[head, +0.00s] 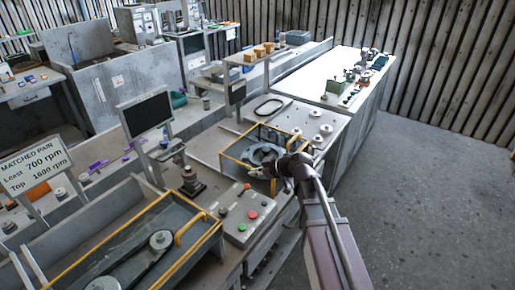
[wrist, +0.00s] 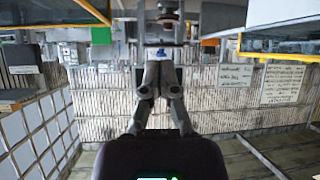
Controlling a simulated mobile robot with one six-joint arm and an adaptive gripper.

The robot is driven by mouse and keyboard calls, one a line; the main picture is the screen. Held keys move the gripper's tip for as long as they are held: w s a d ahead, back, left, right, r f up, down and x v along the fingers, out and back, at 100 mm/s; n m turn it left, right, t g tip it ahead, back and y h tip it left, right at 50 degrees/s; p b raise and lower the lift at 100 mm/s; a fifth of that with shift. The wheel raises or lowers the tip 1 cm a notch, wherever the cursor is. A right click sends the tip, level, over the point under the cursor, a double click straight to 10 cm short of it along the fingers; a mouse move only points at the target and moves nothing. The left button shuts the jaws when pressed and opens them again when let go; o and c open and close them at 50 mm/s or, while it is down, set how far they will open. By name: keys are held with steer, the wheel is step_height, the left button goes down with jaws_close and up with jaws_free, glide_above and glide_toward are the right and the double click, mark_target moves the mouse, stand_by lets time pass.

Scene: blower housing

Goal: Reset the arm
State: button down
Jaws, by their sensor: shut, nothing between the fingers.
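My arm reaches up from the bottom right of the head view to the workbench. My gripper (head: 262,172) is at its end, in front of a yellow-framed tray (head: 226,156) that has a round grey ring-shaped part (head: 262,152) in it. From this angle I cannot tell whether the gripper touches the tray. In the wrist view my gripper (wrist: 158,62) has its two fingers brought together, with nothing held between them.
A control box (head: 243,214) with coloured buttons and a larger yellow-railed tray (head: 205,233) are at the near left. A dark monitor (head: 146,112) and a "MATCHED PAIR" sign (head: 36,166) stand behind. A white-topped bench (head: 318,75) is farther back. The floor (head: 430,190) at right is clear.

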steer(key=shift+s+d+f, duration=0.1)
steer(key=s+d+f+m+g+h, duration=0.2)
steer(key=s+d+f+m+h, duration=0.2)
steer(key=d, duration=0.6)
steer(key=s+d+f+m+g+h, duration=0.3)
steer(key=s+d+m+h, duration=0.3)
steer(key=s+d+m, duration=0.3)
steer(key=shift+s+d+f+m+h, duration=0.3)
steer(key=shift+s+d+f, duration=0.5)
steer(key=shift+s, duration=0.25)
